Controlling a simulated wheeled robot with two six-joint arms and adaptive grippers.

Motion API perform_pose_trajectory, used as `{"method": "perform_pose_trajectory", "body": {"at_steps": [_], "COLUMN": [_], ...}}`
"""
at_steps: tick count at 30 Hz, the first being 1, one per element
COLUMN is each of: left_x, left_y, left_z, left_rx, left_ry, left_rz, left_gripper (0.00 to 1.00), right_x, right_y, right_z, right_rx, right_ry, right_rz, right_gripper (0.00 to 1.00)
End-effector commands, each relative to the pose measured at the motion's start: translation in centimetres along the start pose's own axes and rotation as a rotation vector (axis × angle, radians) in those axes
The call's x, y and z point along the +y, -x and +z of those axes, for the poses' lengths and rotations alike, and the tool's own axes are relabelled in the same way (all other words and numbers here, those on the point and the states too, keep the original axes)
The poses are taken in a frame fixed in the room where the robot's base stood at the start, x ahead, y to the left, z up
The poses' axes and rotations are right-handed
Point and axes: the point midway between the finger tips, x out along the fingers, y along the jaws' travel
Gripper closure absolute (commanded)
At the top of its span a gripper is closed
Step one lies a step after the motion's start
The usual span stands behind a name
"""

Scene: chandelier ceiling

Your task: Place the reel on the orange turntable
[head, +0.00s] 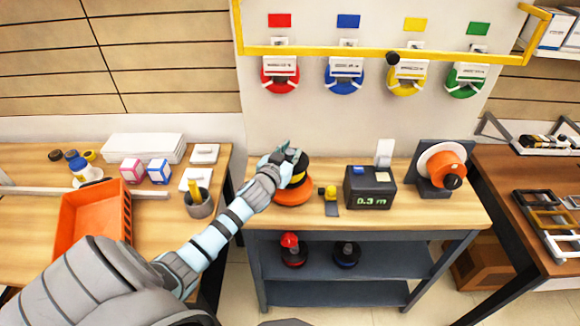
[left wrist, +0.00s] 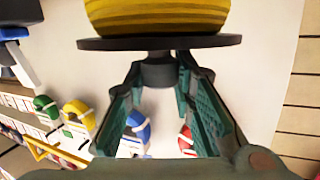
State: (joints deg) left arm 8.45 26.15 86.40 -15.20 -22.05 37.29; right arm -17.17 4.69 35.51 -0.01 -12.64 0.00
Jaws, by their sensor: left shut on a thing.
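The reel (head: 300,173) is wound with yellow and has black flanges. It sits directly above the orange turntable (head: 293,197) on the middle workbench; I cannot tell whether the two touch. My left gripper (head: 288,157) is at the reel's upper side, its arm reaching in from the lower left. In the left wrist view, the gripper (left wrist: 160,72) is shut on the dark hub of the reel, and the yellow winding (left wrist: 160,17) shows beyond the black flange (left wrist: 160,43). The turntable is hidden in that view. My right gripper is in neither view.
Right of the turntable are a small yellow-and-black device (head: 330,199), a display box (head: 370,190) reading 0.3 m and an orange spool on a stand (head: 441,166). Red (head: 292,250) and black-blue (head: 346,255) reels stand on the shelf below. Coloured reels hang behind under a yellow bar (head: 380,52).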

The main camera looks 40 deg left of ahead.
Motion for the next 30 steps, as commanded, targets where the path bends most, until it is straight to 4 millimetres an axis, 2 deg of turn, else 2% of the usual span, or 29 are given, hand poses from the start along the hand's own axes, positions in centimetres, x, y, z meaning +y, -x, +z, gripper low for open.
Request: {"method": "perform_pose_trajectory", "body": {"at_steps": [6, 13, 14, 17, 26, 30], "left_x": [0.4, 0.4, 0.3, 0.3, 0.3, 0.3], "left_y": [-0.8, -0.8, -0.8, -0.8, -0.8, 0.6], "left_z": [4.1, 4.2, 4.3, 4.2, 4.1, 4.2], "left_rx": [0.0, -0.001, -0.003, -0.003, -0.001, -0.001], "left_ry": [0.0, -0.001, -0.001, 0.0, -0.001, -0.003], "left_rz": [0.001, 0.0, -0.001, 0.0, 0.0, 0.0], "left_gripper": [1.0, 1.0, 0.72, 0.56, 0.56, 0.56], "right_x": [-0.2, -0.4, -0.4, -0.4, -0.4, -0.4], "right_y": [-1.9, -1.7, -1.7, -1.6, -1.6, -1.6], "right_z": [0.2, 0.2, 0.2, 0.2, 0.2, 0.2], "right_rx": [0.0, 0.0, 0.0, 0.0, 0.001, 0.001], "right_ry": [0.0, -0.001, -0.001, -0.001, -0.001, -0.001], "right_rz": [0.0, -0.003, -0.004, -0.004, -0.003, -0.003], "right_gripper": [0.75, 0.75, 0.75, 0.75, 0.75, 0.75]}}
